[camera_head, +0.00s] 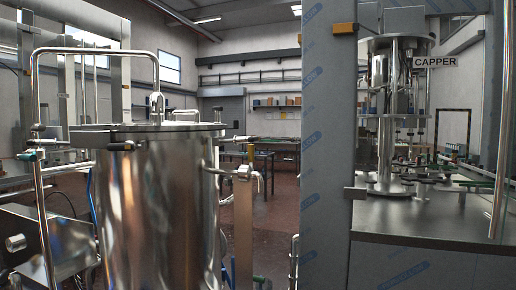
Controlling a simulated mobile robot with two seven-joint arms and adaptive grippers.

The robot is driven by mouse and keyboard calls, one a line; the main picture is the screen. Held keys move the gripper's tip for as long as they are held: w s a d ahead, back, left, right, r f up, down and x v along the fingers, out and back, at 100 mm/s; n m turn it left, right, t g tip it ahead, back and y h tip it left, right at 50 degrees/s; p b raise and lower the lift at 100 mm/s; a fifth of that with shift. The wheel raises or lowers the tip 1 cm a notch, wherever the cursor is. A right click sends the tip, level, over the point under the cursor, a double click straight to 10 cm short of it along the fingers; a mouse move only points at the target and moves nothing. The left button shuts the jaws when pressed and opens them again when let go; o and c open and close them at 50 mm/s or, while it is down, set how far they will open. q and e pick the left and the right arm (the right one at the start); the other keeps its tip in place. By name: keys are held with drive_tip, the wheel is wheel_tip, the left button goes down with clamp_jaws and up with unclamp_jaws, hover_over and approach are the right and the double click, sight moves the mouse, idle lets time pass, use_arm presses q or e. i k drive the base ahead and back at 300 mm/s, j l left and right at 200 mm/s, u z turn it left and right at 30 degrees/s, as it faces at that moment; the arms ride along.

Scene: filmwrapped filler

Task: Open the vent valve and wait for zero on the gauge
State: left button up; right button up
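A tall polished steel tank (155,215) with a flat lid (150,128) fills the left foreground. A small upright fitting (157,103) stands on the lid, under a bent steel pipe (100,51); I cannot tell whether it is the vent valve. A small green-handled part (30,156) sits by the left pipe, and a side fitting (240,170) projects from the tank's right. I cannot make out a gauge face or any reading. Neither of my grippers is in view.
A film-covered grey panel (325,150) stands right of the tank. Behind it is a steel machine marked CAPPER (434,62) on a steel table (430,222). Blue hoses (91,195) run beside the tank's left. Reddish floor (275,215) shows between tank and panel.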

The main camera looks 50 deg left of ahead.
sight(250, 147)
drive_tip(key=i+u, duration=0.1)
drive_tip(key=i, duration=0.6)
drive_tip(key=i+l+u, duration=0.1)
drive_tip(key=i, duration=0.65)
drive_tip(key=i+j+u, duration=0.1)
drive_tip(key=i+u, duration=0.35)
drive_tip(key=i+l+u, duration=0.15)
drive_tip(key=i+u, duration=0.3)
drive_tip(key=i, duration=0.2)
drive_tip(key=i+z, duration=0.1)
drive_tip(key=z, duration=0.65)
drive_tip(key=i+j+z, duration=0.1)
drive_tip(key=z, duration=8.2)
